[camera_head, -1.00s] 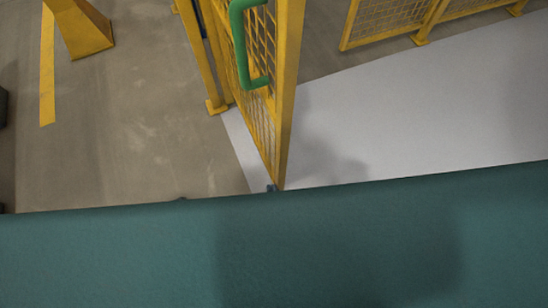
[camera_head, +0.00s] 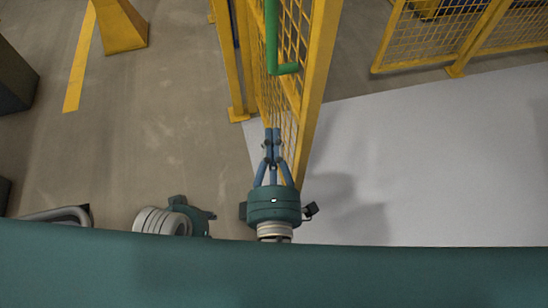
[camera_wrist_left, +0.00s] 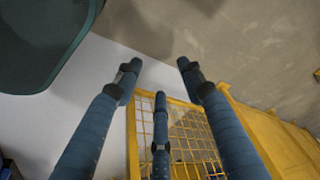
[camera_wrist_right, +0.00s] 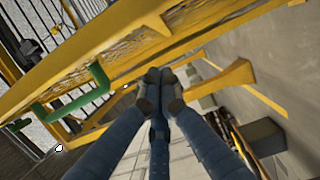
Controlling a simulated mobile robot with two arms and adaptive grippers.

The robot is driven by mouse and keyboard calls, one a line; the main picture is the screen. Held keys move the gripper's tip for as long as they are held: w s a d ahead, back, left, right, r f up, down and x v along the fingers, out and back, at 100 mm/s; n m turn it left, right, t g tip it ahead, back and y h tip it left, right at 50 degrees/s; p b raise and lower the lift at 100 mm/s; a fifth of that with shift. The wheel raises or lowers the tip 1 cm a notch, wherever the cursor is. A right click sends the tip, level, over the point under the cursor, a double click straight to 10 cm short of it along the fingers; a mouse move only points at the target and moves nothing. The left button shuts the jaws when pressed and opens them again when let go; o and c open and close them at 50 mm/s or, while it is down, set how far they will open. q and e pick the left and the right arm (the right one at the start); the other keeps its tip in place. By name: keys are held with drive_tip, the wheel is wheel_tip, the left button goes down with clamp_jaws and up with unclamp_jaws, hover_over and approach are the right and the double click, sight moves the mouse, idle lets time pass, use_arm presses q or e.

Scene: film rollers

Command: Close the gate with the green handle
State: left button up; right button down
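The yellow mesh gate (camera_head: 313,85) stands edge-on in the upper middle of the head view. Its green handle (camera_head: 272,38) is on the gate's left face, cut by the top edge. In the right wrist view the green handle (camera_wrist_right: 68,105) lies left of my fingers, apart from them. My right gripper (camera_head: 272,133) points up the head view, its fingertips overlapping the gate's lower mesh; contact cannot be told. Its fingers (camera_wrist_right: 160,76) are together with nothing seen between them. My left gripper (camera_head: 200,215) is mostly hidden low in the head view; its fingers (camera_wrist_left: 158,72) are spread and empty.
A yellow fence (camera_head: 455,38) stands at the upper right. A yellow post (camera_head: 118,25) and dark boxes (camera_head: 15,78) are on the left. The brown floor left of the gate and the pale floor (camera_head: 430,165) right of it look clear.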

use_arm(q)
drive_tip(key=shift+f, duration=0.95)
use_arm(e)
drive_tip(key=w+d, duration=0.1)
drive_tip(key=d, duration=0.1)
drive_tip(key=w+d, duration=0.1)
drive_tip(key=shift+w+d, duration=0.35)
